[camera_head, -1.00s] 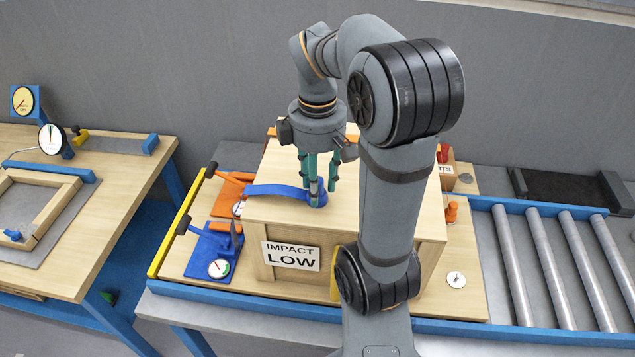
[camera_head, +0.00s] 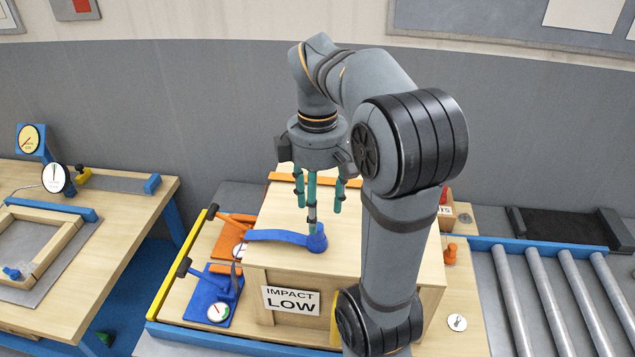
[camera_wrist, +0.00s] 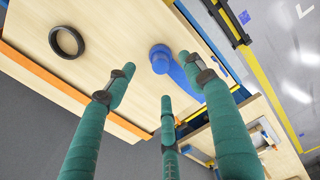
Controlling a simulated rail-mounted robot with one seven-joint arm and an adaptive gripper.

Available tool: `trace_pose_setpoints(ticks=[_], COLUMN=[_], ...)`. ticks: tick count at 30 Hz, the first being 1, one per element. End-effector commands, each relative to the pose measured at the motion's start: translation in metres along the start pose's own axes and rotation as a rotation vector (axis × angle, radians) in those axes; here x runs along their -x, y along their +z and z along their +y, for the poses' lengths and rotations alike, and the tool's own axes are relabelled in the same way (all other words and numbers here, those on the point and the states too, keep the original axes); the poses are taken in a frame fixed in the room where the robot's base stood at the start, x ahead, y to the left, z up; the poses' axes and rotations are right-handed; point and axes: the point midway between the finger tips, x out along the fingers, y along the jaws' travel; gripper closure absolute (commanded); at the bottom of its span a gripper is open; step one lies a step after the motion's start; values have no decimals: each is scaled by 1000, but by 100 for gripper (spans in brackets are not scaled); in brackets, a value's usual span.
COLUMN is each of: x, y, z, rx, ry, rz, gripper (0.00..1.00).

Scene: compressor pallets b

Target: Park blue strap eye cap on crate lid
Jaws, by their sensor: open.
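The blue strap eye cap (camera_head: 317,240) rests on the wooden crate lid (camera_head: 375,235), near its front-left part. Its blue strap (camera_head: 268,236) runs left from the cap past the lid's edge. In the wrist view the round cap (camera_wrist: 160,60) lies on the lid, with its strap (camera_wrist: 192,74) running to the right. My gripper (camera_head: 318,208) is above the cap with its green fingers spread and empty. In the wrist view the fingertips (camera_wrist: 160,85) are apart from the cap. The near finger overlaps the cap in the head view, so the exact gap is unclear.
A black ring (camera_wrist: 67,42) lies on the lid. An orange strip (camera_head: 287,178) runs along the lid's back edge. Blue (camera_head: 217,290) and orange (camera_head: 228,240) clamp fixtures stand left of the crate. An orange knob (camera_head: 450,253) and rollers (camera_head: 540,300) are to the right.

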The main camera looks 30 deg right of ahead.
Motion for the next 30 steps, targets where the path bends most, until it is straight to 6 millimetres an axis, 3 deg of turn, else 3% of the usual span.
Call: trace_pose_setpoints(ticks=[1,6,12,23,30], x=[15,43,56,54,29], y=[0,0,0,0,1], z=[1,1,0,0,-1], rx=[1,0,0,0,1], ry=[4,2,0,-1,-3], rz=[1,0,-1,-1,-3], gripper=[47,47,47,47,47])
